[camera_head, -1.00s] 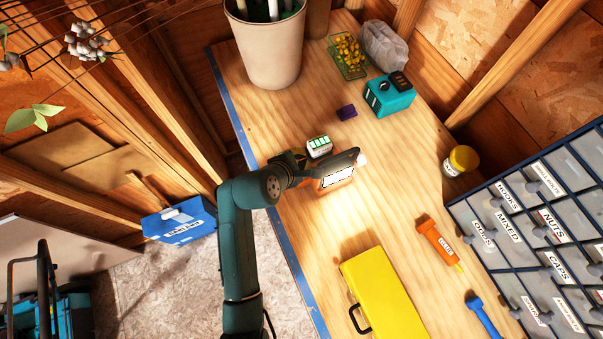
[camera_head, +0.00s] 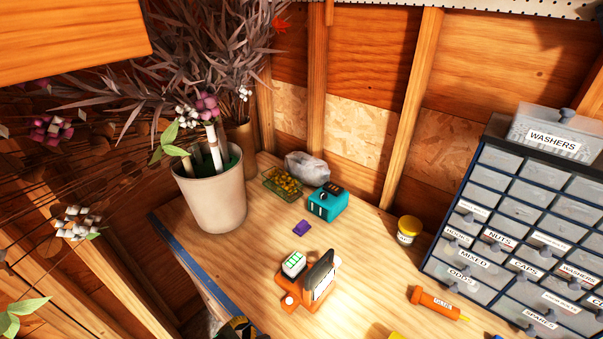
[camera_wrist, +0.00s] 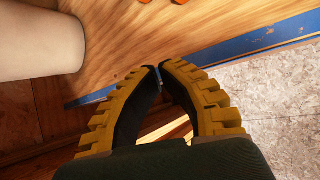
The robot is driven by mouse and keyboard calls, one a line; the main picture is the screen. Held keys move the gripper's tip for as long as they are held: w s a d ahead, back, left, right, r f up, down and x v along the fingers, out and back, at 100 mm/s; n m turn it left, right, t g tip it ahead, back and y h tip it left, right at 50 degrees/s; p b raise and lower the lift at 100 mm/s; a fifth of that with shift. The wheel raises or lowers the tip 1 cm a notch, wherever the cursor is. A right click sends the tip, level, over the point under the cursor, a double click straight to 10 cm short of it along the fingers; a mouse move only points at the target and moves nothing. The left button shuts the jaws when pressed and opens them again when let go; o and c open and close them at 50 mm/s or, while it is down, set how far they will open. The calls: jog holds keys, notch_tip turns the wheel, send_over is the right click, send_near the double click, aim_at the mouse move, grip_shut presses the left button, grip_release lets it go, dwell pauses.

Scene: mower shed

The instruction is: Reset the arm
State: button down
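My gripper (camera_wrist: 160,70) shows in the wrist view with its two yellow and black fingers drawn together at the tips. Nothing is held between them. It hangs over the blue edge of the wooden workbench (camera_wrist: 215,45), with the floor below right.
A large plant pot (camera_head: 212,200) stands at the bench's left side.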

jog(key=w+d+r+m+t+h, duration=0.1)
jog(key=w+d+r+m+t, duration=0.3)
jog(key=d+r, duration=0.65)
jog(key=d+r+m+t, duration=0.1)
jog(key=d+r+m, duration=0.5)
jog(key=d+r, duration=0.6)
jog(key=s+r+m+t, duration=0.2)
jog(key=s+r+m, duration=0.2)
jog(key=r, duration=0.4)
jog(key=s+r+m+t, duration=0.3)
jog(key=r+m, duration=0.3)
jog(key=r, duration=0.1)
jog(key=s+a+r+m+t+y, duration=0.1)
jog(key=s+r+m+t, duration=0.2)
jog(key=r+m, duration=0.3)
jog(key=shift+s+r, duration=0.85)
jog(key=shift+r, duration=0.45)
